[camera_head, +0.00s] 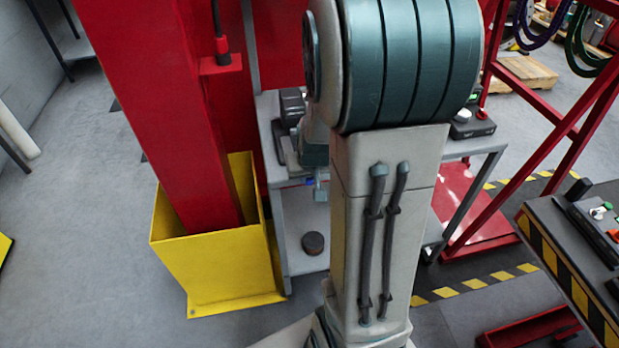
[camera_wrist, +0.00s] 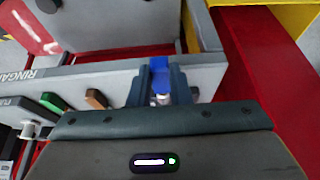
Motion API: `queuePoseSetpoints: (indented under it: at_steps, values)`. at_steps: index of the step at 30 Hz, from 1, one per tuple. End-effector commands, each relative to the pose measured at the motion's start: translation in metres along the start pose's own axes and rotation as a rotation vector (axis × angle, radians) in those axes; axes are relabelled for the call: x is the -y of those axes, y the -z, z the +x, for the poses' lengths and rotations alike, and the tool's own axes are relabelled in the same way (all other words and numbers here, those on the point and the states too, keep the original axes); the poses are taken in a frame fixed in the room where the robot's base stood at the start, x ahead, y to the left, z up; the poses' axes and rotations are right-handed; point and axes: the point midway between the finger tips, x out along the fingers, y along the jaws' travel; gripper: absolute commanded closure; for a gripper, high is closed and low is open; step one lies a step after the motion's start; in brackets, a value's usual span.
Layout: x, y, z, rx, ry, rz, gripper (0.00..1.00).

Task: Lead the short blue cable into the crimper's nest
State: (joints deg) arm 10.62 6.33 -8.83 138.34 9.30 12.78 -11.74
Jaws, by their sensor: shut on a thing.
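In the wrist view my gripper (camera_wrist: 160,88) is shut on a short blue piece, the blue cable (camera_wrist: 159,66). Only a small part of the cable shows between the two dark fingers, with a pale bit below it. In the head view my gripper (camera_head: 319,184) hangs at the front edge of a grey cart, mostly hidden by my arm. A small blue spot shows beside it. I cannot make out the crimper's nest for sure in either view. A dark device (camera_head: 291,105) stands on the cart top behind my arm.
The grey cart (camera_head: 282,235) has a round dark object (camera_head: 313,243) on its lower shelf. A red column (camera_head: 150,90) in a yellow guard (camera_head: 215,250) stands close on the left. In the wrist view, green (camera_wrist: 54,102) and brown (camera_wrist: 96,98) blocks sit by a labelled grey edge.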

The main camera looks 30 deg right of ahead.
Motion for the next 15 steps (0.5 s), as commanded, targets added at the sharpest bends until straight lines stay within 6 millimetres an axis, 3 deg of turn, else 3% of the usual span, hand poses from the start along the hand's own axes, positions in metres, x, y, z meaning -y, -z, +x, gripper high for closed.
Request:
queuePoseSetpoints:
  at_steps: [15]
  values:
    - [-0.001, 0.041, 0.018, 0.001, -0.001, 0.002, 1.00]
